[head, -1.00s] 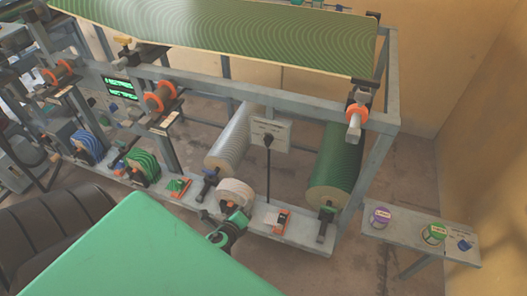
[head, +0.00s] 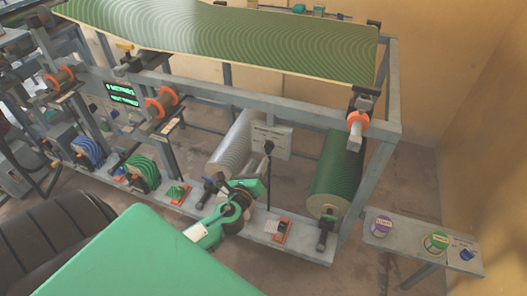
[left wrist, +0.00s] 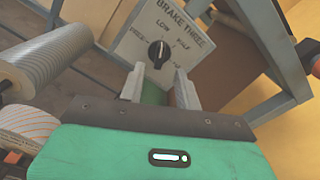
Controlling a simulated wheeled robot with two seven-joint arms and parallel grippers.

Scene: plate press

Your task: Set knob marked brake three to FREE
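The brake three knob (left wrist: 159,52) is a round black knob with a white pointer line. It sits on a light grey plate (left wrist: 185,25) lettered BRAKE THREE, with FREE, LOW and HALF around it. The pointer looks roughly upward in the left wrist view, between LOW and HALF, not at FREE on the left. In the head view the plate (head: 283,139) hangs at the frame's middle, with the dark knob (head: 268,148) on it. My left gripper (left wrist: 160,84) is open and empty, its fingers apart, short of the knob. In the head view it (head: 257,184) is just below the plate.
A silver roll (head: 230,146) is left of the plate and a green roll (head: 336,170) right of it. A frame post (head: 367,180) stands further right. A low bench (head: 405,242) holds several small coloured items. My right gripper is out of view.

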